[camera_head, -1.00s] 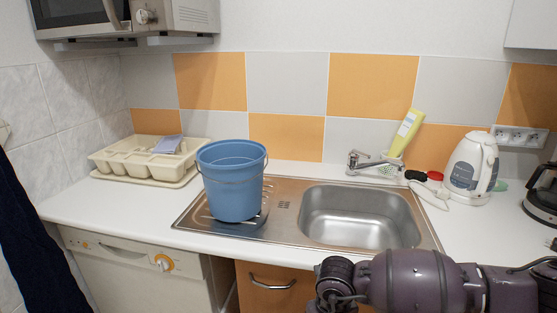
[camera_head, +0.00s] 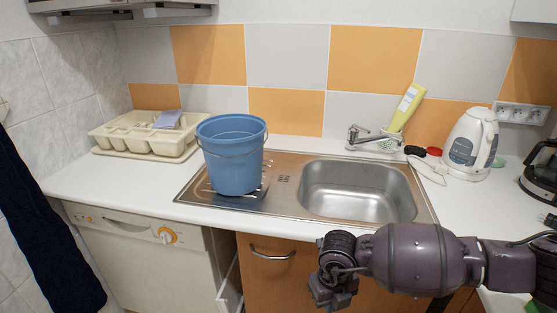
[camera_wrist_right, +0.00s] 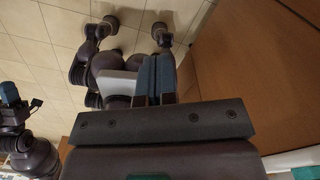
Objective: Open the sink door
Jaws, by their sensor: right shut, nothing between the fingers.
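The sink door (camera_head: 262,281) is the orange-brown wooden cabinet front below the sink in the head view, with a curved metal handle (camera_head: 272,254) near its top. It looks shut. My right gripper (camera_head: 333,297) is right of the handle, apart from it, and partly cut off by the lower frame area. In the right wrist view its blue fingers (camera_wrist_right: 155,78) are together with nothing between them. A wooden front (camera_wrist_right: 245,60) is on the right of that view. My left gripper (camera_wrist_right: 10,92) seems to show at the left edge there; its jaw state is unclear.
The steel sink (camera_head: 358,190) and a blue bucket (camera_head: 232,155) are on the white counter (camera_head: 120,187) above the door. A white dishwasher (camera_head: 130,262) stands to the left, with a dark gap beside the door. Tiled floor (camera_wrist_right: 45,50) is open in the wrist view.

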